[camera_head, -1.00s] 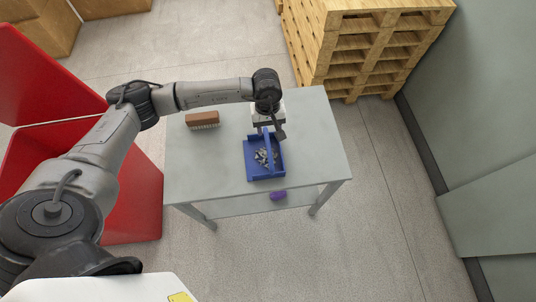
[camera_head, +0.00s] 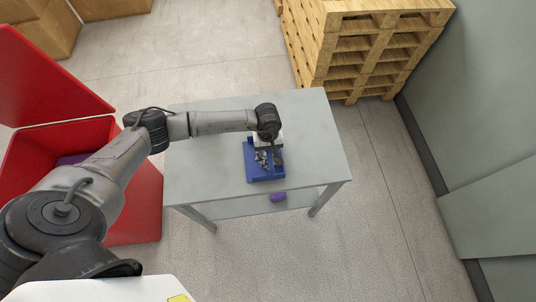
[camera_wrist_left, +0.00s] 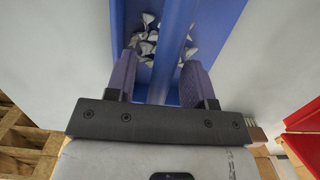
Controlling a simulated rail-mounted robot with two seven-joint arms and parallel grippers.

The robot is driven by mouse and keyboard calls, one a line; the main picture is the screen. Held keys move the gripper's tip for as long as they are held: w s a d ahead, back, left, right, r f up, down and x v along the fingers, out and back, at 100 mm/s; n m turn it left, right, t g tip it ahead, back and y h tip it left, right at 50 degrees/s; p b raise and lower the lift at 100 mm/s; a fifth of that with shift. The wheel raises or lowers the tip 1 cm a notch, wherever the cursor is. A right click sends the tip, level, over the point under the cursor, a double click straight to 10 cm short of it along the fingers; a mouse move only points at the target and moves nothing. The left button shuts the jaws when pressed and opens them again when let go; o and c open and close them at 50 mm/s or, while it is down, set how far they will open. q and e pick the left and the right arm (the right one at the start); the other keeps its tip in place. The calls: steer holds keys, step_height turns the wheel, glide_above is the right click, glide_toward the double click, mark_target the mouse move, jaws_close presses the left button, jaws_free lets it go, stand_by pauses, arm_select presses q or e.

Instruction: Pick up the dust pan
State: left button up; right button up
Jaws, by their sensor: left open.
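The blue dust pan (camera_head: 266,173) lies on the grey table with grey scraps in it. My left gripper (camera_head: 263,150) is above the far part of the pan and hides some of it. In the left wrist view, the open fingers (camera_wrist_left: 158,68) stand on either side of the pan's raised blue bar (camera_wrist_left: 176,40), apart from it. The pan's scraps (camera_wrist_left: 147,38) show beyond the fingers. My right gripper is not in view.
The grey table (camera_head: 215,170) is largely bare around the pan. A purple object (camera_head: 278,197) is on its lower shelf. A red bin (camera_head: 140,190) stands left of the table, and stacked wooden pallets (camera_head: 365,50) stand behind it at right.

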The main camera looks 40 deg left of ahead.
arm_select(q)
steer(key=shift+f, duration=0.85)
steer(key=shift+c, duration=0.5)
jaws_close()
